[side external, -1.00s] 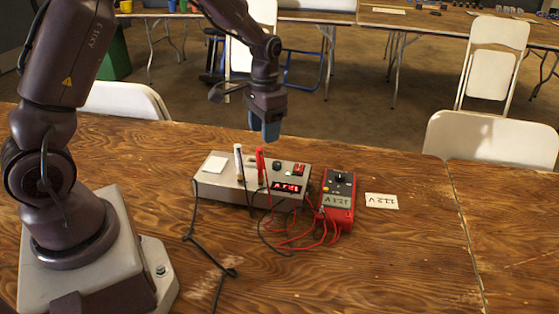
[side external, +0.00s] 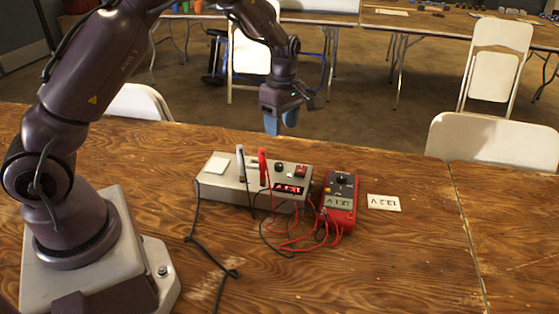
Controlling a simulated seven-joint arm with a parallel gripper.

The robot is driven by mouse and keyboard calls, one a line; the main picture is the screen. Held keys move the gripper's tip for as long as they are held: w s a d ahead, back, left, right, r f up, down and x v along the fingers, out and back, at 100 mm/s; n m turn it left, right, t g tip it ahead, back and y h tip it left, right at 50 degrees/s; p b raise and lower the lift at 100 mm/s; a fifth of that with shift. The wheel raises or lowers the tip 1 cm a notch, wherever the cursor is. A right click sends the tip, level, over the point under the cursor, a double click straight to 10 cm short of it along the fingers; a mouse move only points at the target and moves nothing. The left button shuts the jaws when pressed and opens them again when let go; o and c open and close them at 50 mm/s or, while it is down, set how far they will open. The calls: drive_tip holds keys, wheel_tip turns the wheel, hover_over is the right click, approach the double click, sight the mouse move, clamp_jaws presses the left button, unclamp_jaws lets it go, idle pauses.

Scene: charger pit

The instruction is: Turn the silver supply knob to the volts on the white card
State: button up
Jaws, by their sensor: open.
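The grey supply box (side external: 225,191) stands on the wooden table with a lit red display (side external: 288,188). On its top are a dark round knob (side external: 279,167) and a red switch (side external: 301,171); a small pale spot (side external: 290,175) between them may be the silver knob, too small to be sure. The white card (side external: 383,203) lies right of the red meter (side external: 340,200); its writing looks like 12.2 V. The meter's screen seems to read near 12.1 V, not sharply. My gripper (side external: 281,124) hangs above and behind the box, its blue fingers apart and empty, touching nothing.
A grey-black probe (side external: 241,164) and a red probe (side external: 263,167) stand upright at the box. Red and black leads (side external: 290,240) loop over the table in front. A pale square (side external: 216,163) lies on the box's left end. The table to the right is clear.

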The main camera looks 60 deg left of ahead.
sight(280, 164)
drive_tip(key=f, duration=1)
drive_tip(key=shift+s+d+f, duration=0.1)
drive_tip(key=shift+s+f, duration=0.15)
drive_tip(key=shift+f, duration=0.05)
drive_tip(key=c, duration=0.9)
